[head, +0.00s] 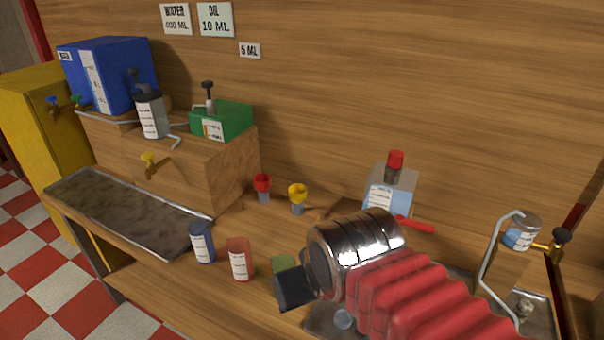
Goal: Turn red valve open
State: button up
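A red lever handle (416,225), which looks like the red valve, sticks out to the right at the foot of a grey container (401,181) with a blue-and-white label and a red cap. My arm's metal wrist hides the lower part of that container and the valve's body. My gripper (292,287) shows as a black block at the left end of the metal wrist, left of and nearer than the red handle, clearly apart from it. Its fingers cannot be made out separately, so its opening is not visible.
Blue (202,242) and red (240,259) cups stand left of my gripper, with a green piece (284,265) behind it. Red (262,185) and yellow (297,195) funnels stand further back. A bent metal pipe (490,262) rises at right. A long tray (128,211) lies left.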

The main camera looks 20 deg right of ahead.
aim_at(410, 224)
jog(key=z, duration=1.15)
